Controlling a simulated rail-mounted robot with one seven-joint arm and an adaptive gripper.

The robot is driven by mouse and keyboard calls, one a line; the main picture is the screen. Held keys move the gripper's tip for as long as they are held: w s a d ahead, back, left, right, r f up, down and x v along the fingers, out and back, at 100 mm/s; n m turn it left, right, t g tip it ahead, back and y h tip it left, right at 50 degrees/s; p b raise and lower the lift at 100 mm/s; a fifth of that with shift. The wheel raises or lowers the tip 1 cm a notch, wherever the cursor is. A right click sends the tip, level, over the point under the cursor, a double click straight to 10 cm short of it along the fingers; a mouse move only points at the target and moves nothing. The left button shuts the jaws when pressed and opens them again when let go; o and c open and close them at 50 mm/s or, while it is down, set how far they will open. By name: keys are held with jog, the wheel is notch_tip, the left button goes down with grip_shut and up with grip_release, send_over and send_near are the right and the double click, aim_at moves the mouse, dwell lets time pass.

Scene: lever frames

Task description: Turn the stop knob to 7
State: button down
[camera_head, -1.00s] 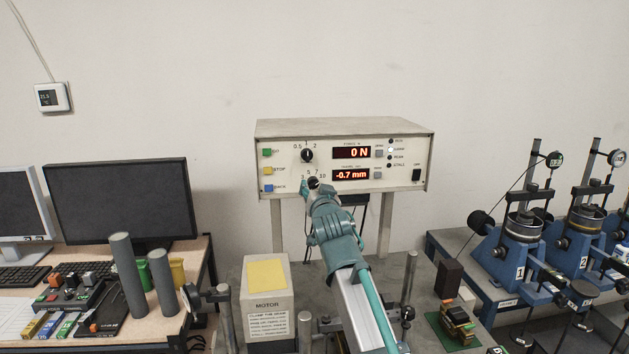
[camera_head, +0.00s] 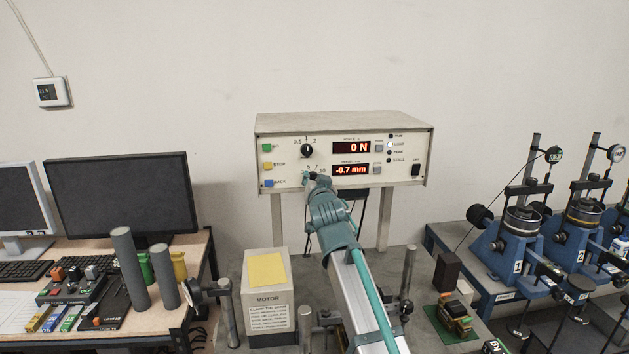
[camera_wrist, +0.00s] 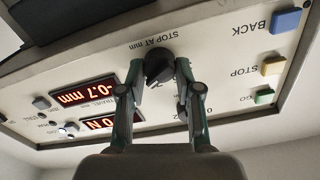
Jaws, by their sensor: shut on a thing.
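The stop knob (camera_wrist: 158,70) is a black knob under the lettering "STOP AT mm" on the control box, seen upside down in the wrist view. My gripper (camera_wrist: 159,72) has one finger on each side of it and is shut on it. In the head view my gripper (camera_head: 317,179) reaches up to the lower part of the box's front and covers most of the knob. The numbers 7 and 10 show beside it, partly hidden. I cannot make out which number the knob points to.
The control box (camera_head: 345,123) has a second black knob (camera_head: 307,150) just above, close to my fingers. Its displays read 0 N and -0.7 mm (camera_head: 351,170). Coloured buttons (camera_head: 268,167) line its left side. A motor block (camera_head: 268,311) stands below left.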

dwell(0.3)
jog(key=shift+a+n+b, duration=0.15)
jog(key=shift+n+b, duration=0.9)
jog(key=shift+n, duration=2.85)
jog(key=c, duration=0.8)
grip_release()
jog(key=shift+s, duration=0.1)
jog(key=v, duration=1.2)
